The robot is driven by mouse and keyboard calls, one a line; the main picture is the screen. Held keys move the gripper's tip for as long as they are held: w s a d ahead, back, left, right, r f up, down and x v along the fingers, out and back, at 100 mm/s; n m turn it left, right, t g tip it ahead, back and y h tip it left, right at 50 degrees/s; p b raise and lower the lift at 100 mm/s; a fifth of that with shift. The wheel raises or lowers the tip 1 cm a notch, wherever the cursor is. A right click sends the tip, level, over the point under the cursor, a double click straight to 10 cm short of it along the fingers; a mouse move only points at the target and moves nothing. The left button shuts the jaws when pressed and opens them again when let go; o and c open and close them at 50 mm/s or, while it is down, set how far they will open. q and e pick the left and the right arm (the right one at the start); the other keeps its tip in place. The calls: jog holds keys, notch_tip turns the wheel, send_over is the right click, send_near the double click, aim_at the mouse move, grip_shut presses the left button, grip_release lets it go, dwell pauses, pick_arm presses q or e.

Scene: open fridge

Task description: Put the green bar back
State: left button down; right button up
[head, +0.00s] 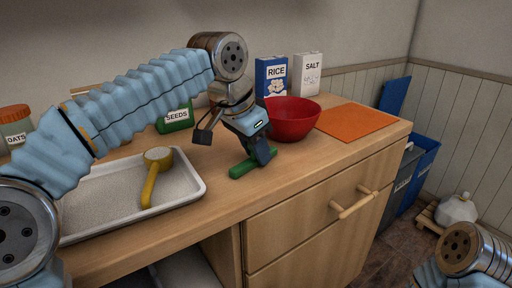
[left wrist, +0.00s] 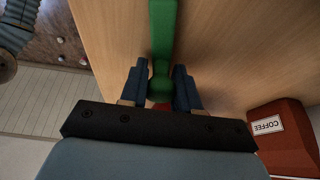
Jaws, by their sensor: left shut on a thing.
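The green bar (head: 243,169) is at the wooden counter, in front of the red bowl (head: 292,119). My left gripper (head: 262,152) points down and is shut on the bar. In the left wrist view the bar (left wrist: 162,35) runs from the top edge down between the two dark blue fingers of the gripper (left wrist: 159,88). Whether the bar rests on the counter or hangs just above it I cannot tell. The fingers hide part of it. My right gripper is out of view; only part of my right arm shows at the lower right.
A white-rimmed tray (head: 190,201) of pale grains with a yellow scoop (head: 150,181) is left of the bar. Behind stand the seeds container (head: 176,120), rice box (head: 271,78) and salt box (head: 307,75). An orange mat (head: 357,122) lies right. A coffee package (left wrist: 285,140) shows in the wrist view.

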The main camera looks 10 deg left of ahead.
pick_arm(q)
jog(key=c, duration=0.7)
grip_release()
jog(key=shift+c, duration=0.2)
jog(key=p+v, duration=0.4)
jog(key=v, duration=0.9)
jog(key=shift+s+r, duration=0.15)
jog(key=shift+r, duration=0.2)
